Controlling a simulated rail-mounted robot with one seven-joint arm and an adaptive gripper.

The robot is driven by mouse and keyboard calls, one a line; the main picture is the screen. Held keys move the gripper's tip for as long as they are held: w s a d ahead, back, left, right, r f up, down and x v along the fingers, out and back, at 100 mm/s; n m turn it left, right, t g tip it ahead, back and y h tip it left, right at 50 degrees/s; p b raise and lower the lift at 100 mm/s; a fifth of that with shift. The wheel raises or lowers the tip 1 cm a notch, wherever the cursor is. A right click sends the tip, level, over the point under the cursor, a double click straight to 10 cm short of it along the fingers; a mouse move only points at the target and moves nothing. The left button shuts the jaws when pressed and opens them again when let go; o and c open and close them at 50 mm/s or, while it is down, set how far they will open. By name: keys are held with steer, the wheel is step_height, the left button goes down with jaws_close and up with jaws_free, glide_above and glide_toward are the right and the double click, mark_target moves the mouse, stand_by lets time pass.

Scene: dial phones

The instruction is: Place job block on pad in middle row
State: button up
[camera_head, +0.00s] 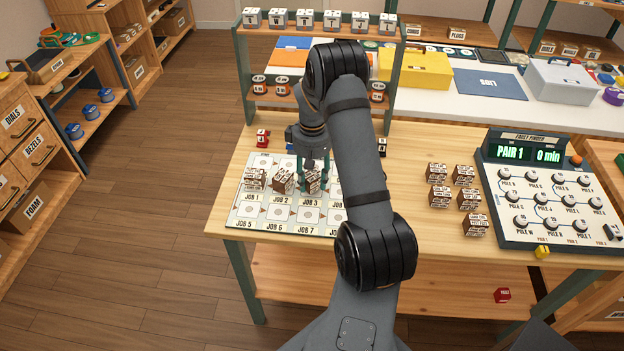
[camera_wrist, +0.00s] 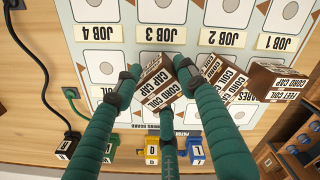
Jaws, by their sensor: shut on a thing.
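My gripper (camera_head: 312,180) has green fingers and is shut on a brown and white printed job block (camera_wrist: 163,84). In the wrist view the block sits between the fingers, turned at an angle, over the pad area above the JOB 3 label. I cannot tell whether it touches the board. The pad board (camera_head: 237,219) has rows of white pads with circles, with JOB labels. Two similar blocks stand on it beside mine: one above JOB 2 (camera_head: 284,180), turned, and one above JOB 1 (camera_head: 255,179). My arm hides the board's right part.
Several more job blocks (camera_head: 438,196) stand on the bench to the right, beside the fault finder panel (camera_head: 548,195). Small coloured plugs (camera_wrist: 152,152) stand along the board's far edge. A rack with green posts (camera_head: 243,80) rises behind.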

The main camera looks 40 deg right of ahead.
mark_target(312, 175)
steer(key=shift+f, duration=0.55)
steer(key=shift+f, duration=0.25)
steer(key=o, duration=1.2)
steer(key=shift+r, duration=0.1)
step_height(312, 175, up, 12)
steer(key=shift+r, duration=0.2)
